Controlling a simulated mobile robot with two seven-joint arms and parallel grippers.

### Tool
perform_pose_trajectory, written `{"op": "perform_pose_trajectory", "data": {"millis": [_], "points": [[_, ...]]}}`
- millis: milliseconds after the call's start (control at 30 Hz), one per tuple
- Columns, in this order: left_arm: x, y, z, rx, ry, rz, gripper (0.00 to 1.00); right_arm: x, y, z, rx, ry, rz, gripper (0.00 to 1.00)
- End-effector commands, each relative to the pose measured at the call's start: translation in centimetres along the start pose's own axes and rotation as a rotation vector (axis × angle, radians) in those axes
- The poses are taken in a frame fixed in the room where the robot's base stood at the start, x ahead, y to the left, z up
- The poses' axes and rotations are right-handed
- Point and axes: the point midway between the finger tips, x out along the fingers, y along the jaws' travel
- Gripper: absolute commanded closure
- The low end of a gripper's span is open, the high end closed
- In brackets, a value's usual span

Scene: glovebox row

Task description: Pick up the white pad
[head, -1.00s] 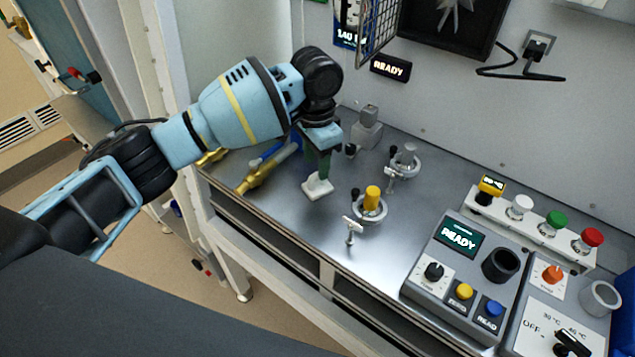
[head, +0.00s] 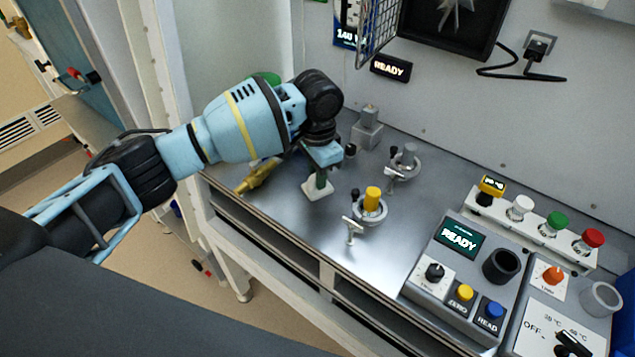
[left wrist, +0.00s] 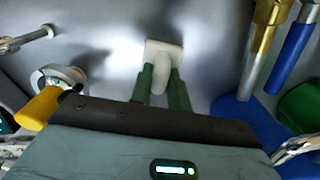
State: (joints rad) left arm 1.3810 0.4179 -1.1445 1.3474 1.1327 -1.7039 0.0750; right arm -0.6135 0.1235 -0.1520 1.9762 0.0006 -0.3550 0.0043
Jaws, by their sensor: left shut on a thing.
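The white pad (head: 318,190) is a small white piece with a square base and a raised grip. It is at the left part of the steel worktop. My left gripper (head: 318,178) points down over it, and its green fingers are shut on the pad's raised grip. In the left wrist view the pad (left wrist: 163,52) shows between the fingertips of the gripper (left wrist: 162,82). I cannot tell whether its base touches the worktop. My right gripper is in neither view.
A ring clamp with a yellow plug (head: 372,199) stands just right of the pad, with another ring clamp (head: 405,163) behind. A brass-ended tool (head: 258,176) lies to the left. A grey READY console (head: 462,250) stands at the right. Bare worktop (head: 300,222) lies in front.

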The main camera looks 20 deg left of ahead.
Motion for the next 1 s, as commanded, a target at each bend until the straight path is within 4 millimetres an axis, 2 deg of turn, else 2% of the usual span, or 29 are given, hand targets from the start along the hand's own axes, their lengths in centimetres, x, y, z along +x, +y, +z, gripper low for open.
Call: {"op": "perform_pose_trajectory", "data": {"millis": [333, 567, 1000], "points": [[-0.8, 0.0, -0.1, 0.000, 0.003, 0.000, 1.00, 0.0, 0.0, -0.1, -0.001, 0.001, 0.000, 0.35], [-3.9, 0.0, -0.1, 0.001, 0.004, 0.000, 1.00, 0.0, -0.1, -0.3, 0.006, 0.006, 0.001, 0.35], [-4.8, 6.8, 7.0, 0.003, 0.005, -0.003, 1.00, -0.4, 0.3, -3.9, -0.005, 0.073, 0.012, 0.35]]}}
